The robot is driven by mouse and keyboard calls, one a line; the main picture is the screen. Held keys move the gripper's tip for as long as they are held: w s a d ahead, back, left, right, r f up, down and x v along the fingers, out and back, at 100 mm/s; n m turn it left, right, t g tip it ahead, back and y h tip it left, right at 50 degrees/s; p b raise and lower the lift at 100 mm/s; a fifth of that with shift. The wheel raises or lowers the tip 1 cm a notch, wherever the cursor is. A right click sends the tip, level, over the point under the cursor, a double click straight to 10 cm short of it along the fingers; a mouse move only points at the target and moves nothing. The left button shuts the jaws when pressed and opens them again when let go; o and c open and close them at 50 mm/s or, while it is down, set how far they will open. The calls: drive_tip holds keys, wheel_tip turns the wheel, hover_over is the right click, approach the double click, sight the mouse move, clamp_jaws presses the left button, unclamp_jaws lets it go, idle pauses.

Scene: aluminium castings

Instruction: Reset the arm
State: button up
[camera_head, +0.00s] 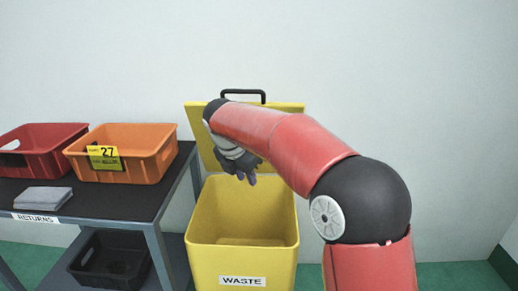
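My gripper (245,174) hangs from the end of my red and black arm, above the open mouth of a yellow waste bin (240,257). It points downward and is partly hidden behind my own forearm. Its fingertips look dark and purplish, and they are too small to tell whether they are apart or hold anything. My arm reaches up from the lower right, bends at the black elbow joint, and extends to the left over the bin. The visible inside of the bin looks empty.
A grey table (110,207) on the left carries a red crate (42,155), an orange crate (120,170) with a yellow label 27, and a grey flat block (43,198). A black crate (110,265) sits on its lower shelf. The bin's raised lid (285,106) stands behind my arm.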

drive_tip(key=s+d+r+m, duration=0.4)
drive_tip(key=s+d+m, duration=0.8)
drive_tip(key=s+m, duration=0.15)
drive_tip(key=s+d+f+m+t+y, duration=0.1)
drive_tip(key=s+d+f+m, duration=0.2)
drive_tip(key=s+m, duration=0.4)
drive_tip(key=s+d+f+m+y, duration=0.1)
drive_tip(key=s+d+f+m, duration=0.3)
drive_tip(key=s+m, duration=0.4)
drive_tip(key=s, duration=0.3)
drive_tip(key=shift+s+d+t, duration=0.2)
drive_tip(key=shift+d+t, duration=0.05)
drive_tip(key=shift+t, duration=0.15)
drive_tip(key=shift+m, duration=0.25)
